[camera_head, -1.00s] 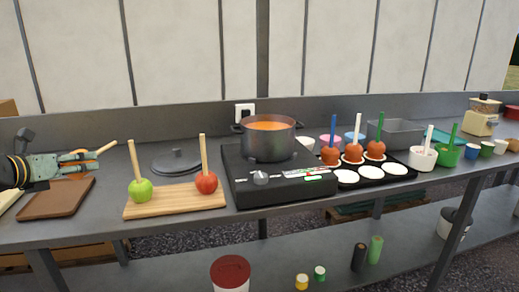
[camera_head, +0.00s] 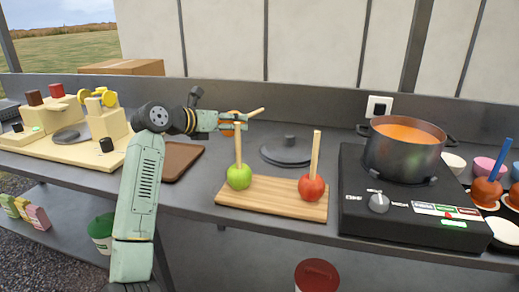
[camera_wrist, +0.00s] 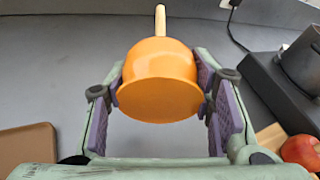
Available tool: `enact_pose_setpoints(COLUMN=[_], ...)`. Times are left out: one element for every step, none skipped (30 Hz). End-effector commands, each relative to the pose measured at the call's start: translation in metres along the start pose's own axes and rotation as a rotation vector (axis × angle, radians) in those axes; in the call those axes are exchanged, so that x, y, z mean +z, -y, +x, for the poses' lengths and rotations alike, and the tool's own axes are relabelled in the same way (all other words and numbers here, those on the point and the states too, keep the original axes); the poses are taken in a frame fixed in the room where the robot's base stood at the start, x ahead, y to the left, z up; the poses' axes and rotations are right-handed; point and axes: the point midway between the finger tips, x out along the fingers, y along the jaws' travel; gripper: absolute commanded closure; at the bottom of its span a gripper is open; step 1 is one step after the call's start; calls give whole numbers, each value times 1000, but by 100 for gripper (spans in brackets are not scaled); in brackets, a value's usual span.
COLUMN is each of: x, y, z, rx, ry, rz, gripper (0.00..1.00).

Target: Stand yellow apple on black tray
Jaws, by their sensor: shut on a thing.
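My gripper (camera_head: 238,121) is shut on the yellow apple (camera_wrist: 155,75), which looks orange-yellow. The apple lies tilted between the purple finger pads in the wrist view, its flat-looking end towards the camera and its wooden stick pointing away. In the head view the apple (camera_head: 231,116) is mostly hidden by the fingers, with its stick pointing right. The gripper is raised above the counter, behind the green apple's stick. The black tray (camera_head: 488,214) is cut off at the right edge of the head view, with brown coated apples and white discs on it.
A wooden board (camera_head: 270,200) holds a green apple (camera_head: 239,177) and a red apple (camera_head: 311,187) with upright sticks. A black cooker (camera_head: 400,210) with a pot (camera_head: 403,155) stands between board and tray. A dark lid (camera_head: 288,151) lies behind. A brown board (camera_head: 180,160) lies left.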

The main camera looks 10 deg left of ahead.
Motion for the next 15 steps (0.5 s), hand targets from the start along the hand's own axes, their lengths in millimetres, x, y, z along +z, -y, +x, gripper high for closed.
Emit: enact_pose_setpoints(x=[-10,-15,-22,-26,-30,-34,-37,-39,-42,-44,-48,-54,-58,-62,-68], y=[-2,-4,-6,-7,-8,-9,-10,-10,-11,-12,-13,-14,-15,-16,-18], z=[3,5,7,9,10,12,12,13,14,15,16,18,20,21,23], rx=[-3,-2,-2,-2,-2,-2,-1,-1,-1,-1,-1,-1,-1,-1,-1], ry=[0,0,0,0,0,0,1,1,1,0,0,0,0,1,1], rz=[-5,-5,-4,-4,-4,-3,-3,-2,-1,-1,-2,-3,-3,-4,-3], gripper=[87,87,87,87,87,87,87,87,87,87,87,87,87,87,87])
